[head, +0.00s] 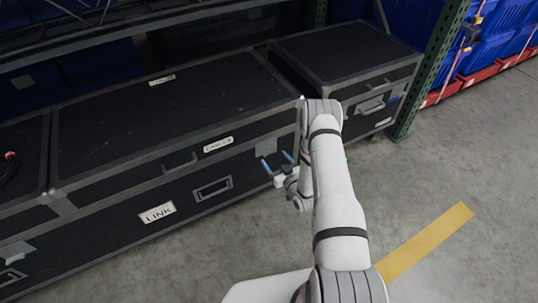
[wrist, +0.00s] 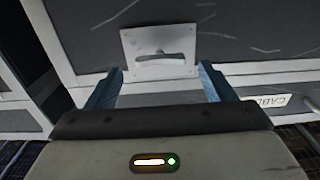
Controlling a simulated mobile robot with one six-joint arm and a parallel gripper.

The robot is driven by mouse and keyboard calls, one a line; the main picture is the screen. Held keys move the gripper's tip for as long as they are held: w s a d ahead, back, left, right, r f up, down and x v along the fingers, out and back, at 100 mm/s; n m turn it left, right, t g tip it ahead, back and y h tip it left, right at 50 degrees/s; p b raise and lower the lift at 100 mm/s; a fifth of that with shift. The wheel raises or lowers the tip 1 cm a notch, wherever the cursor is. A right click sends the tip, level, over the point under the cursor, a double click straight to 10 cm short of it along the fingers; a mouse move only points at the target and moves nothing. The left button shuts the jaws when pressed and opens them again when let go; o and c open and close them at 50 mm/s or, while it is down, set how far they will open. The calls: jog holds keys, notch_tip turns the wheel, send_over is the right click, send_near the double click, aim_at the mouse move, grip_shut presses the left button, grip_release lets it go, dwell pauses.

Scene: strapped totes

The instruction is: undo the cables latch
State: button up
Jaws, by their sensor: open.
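The cables latch is a pale metal plate with a small raised bar (wrist: 160,53) on the dark case front in the wrist view. It shows as a grey patch (head: 265,147) in the head view, right of the case's white label (head: 218,145), which seems to read CABLES. My gripper (head: 278,160) has two blue fingers, spread apart with nothing between them. In the wrist view my gripper (wrist: 160,70) has its fingertips on either side of the latch's lower edge. I cannot tell whether they touch the case.
The long black case (head: 170,120) has a handle and a LINK label (head: 157,213) lower on its front. Another black case (head: 345,50) stands to the right, by a green rack post (head: 425,75). Blue totes (head: 490,45) are beyond. Grey floor in front is clear, with a yellow stripe (head: 428,240).

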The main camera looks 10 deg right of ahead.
aim_at(270, 152)
jog(key=x, duration=0.4)
jog(key=shift+w+a+b, duration=0.15)
jog(key=shift+w+b, duration=0.2)
jog(key=shift+w, duration=0.05)
jog(key=c, duration=0.9)
jog(key=shift+a, duration=0.15)
jog(key=shift+c, duration=0.4)
